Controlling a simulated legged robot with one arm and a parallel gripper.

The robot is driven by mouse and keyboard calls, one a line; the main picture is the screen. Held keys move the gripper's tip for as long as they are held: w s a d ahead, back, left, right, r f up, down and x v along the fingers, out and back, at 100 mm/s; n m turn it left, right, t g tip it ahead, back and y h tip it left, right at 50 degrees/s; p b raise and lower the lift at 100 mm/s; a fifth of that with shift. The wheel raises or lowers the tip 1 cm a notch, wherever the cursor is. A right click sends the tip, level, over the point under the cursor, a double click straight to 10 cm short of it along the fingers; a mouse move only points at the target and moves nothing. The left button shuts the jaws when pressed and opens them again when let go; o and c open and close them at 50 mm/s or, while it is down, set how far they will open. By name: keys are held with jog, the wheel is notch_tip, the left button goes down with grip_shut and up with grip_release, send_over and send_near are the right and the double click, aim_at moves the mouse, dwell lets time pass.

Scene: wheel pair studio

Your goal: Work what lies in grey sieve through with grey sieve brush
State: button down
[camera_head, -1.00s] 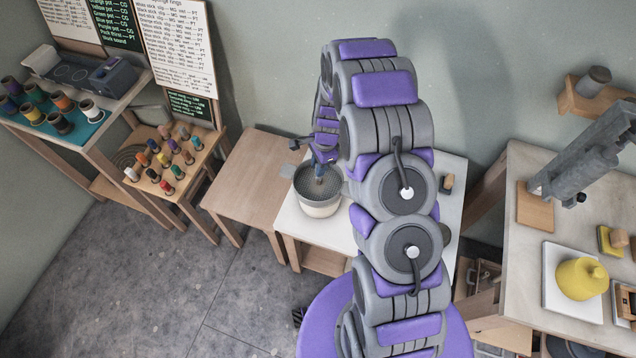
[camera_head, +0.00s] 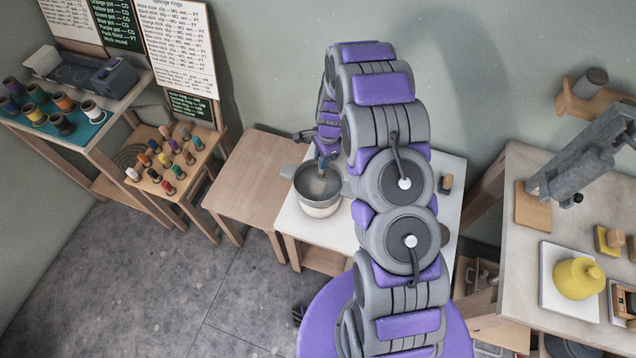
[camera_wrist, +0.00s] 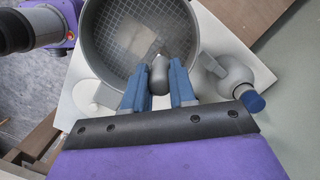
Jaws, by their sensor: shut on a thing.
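The grey sieve (camera_head: 303,187) sits on a pale bowl (camera_head: 320,210) on the small white-topped table. In the wrist view its square mesh (camera_wrist: 115,20) fills the top, with a beige patch (camera_wrist: 140,45) lying on it. My gripper (camera_head: 325,160) is above the sieve in the head view. In the wrist view its blue fingers (camera_wrist: 159,88) are shut on a grey rounded piece, the grey sieve brush (camera_wrist: 160,68), seen over the near part of the sieve. The brush's lower end is hidden, so I cannot tell whether it touches the mesh.
A grey vessel with a blue end (camera_wrist: 235,88) stands right of the sieve in the wrist view. A bare wooden table (camera_head: 250,180) adjoins on the left. The right bench (camera_head: 530,260) holds a yellow pot (camera_head: 578,279). A rack of coloured pegs (camera_head: 165,160) stands at left.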

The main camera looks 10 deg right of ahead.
dwell(0.3)
jog(key=shift+r+p, duration=0.35)
jog(key=shift+r, duration=0.65)
jog(key=shift+r+p, duration=0.8)
jog(key=shift+r, duration=1.2)
